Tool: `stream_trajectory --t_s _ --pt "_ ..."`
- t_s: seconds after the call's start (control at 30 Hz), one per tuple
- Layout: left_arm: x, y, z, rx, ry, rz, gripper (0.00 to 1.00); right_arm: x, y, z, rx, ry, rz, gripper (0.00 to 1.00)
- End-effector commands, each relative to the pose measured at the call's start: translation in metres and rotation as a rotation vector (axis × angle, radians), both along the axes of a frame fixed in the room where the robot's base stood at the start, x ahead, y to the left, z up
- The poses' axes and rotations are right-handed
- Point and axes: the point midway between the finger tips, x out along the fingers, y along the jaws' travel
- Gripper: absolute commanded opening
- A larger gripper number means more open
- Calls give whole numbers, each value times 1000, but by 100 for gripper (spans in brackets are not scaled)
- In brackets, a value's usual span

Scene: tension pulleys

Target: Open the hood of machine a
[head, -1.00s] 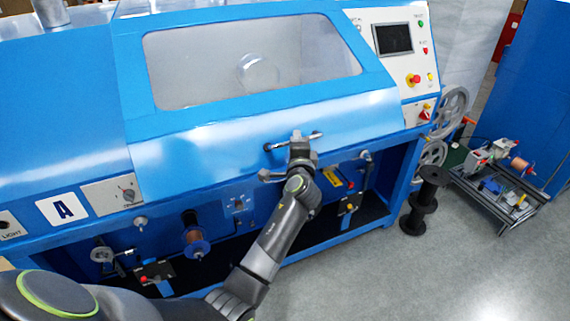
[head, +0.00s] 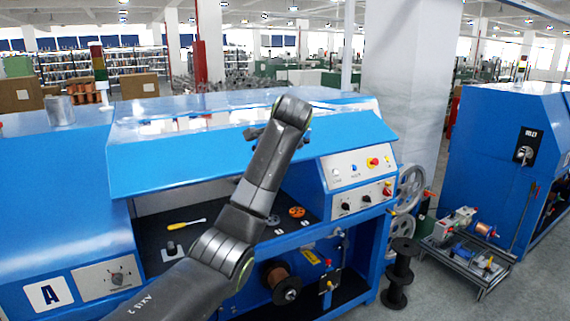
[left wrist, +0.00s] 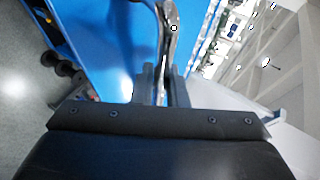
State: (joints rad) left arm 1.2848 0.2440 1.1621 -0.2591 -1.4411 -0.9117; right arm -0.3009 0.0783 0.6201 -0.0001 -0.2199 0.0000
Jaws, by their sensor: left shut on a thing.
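The blue hood (head: 165,160) of the machine marked A (head: 48,294) is raised, and its front edge stands well above the dark work surface. My left arm reaches up across it. My left gripper (head: 257,131) is at the hood's front panel, mostly hidden behind my own arm link. In the left wrist view the gripper (left wrist: 166,88) is shut on the hood's metal handle (left wrist: 168,40), with the blue hood panel (left wrist: 110,40) beside it. My right gripper is in neither view.
Under the hood lie a yellow screwdriver (head: 187,224) and an orange round part (head: 297,212). A control panel (head: 358,166) stands right of the opening. A black spool stand (head: 399,272) and a low cart (head: 468,258) are on the floor at right. A second blue machine (head: 500,150) stands beyond.

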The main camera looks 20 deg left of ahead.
Motion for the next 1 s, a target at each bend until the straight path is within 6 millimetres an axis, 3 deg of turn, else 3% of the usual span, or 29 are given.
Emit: stream_trajectory --t_s 0.2,0.4,0.97,1.0 --pt "4 6 43 4 -2 4 0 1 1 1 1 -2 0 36" --pt "7 9 64 4 -1 5 0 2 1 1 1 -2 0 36" --pt "9 10 72 5 -1 4 0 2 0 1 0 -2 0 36" --pt "9 10 72 5 -1 4 16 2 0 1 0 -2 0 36"
